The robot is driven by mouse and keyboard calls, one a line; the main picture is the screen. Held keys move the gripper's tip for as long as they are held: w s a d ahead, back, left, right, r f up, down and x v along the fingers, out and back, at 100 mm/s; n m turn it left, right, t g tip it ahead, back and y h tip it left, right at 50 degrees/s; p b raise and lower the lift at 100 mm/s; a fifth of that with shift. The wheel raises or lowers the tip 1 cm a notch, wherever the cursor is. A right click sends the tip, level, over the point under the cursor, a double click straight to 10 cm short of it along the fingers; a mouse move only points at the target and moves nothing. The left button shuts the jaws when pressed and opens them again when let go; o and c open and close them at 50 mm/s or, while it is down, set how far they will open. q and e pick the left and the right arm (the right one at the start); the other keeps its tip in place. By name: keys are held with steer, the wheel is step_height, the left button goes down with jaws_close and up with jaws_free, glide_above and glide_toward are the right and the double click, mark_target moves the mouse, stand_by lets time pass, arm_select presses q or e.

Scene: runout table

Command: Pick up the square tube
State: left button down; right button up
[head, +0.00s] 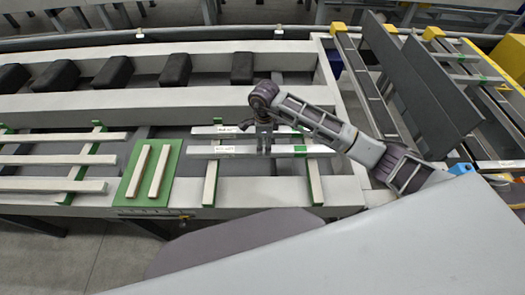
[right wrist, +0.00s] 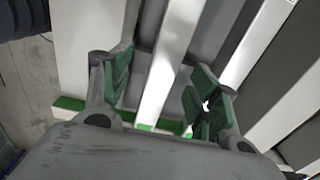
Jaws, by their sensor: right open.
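My right gripper (head: 264,150) points down over the nearer tube. In the right wrist view my right gripper (right wrist: 155,80) is open, and a pale tube (right wrist: 166,65) runs through the gap between its green-padded fingers. No contact with the pads shows, and I cannot tell how far the fingertips reach down beside it. My left gripper is not in view.
Several long pale bars (head: 60,160) lie at the left. Two short bars (head: 158,171) lie on a green plate (head: 132,193). Dark blocks (head: 175,69) line the back channel. Tall grey plates (head: 420,95) stand in a rack at the right.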

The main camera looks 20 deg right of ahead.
steer(key=shift+f, duration=0.3)
steer(key=shift+f, duration=0.15)
steer(key=shift+w+a+f+p, duration=0.1)
steer(key=shift+w+f+p, duration=0.15)
steer(key=shift+f, duration=0.4)
steer(key=shift+w+a+f+p, duration=0.1)
steer(key=shift+f+p, duration=0.25)
steer(key=shift+f, duration=0.25)
steer(key=shift+d+f, duration=0.1)
steer(key=shift+f, duration=1.1)
steer(key=shift+w, duration=0.1)
jaws_close()
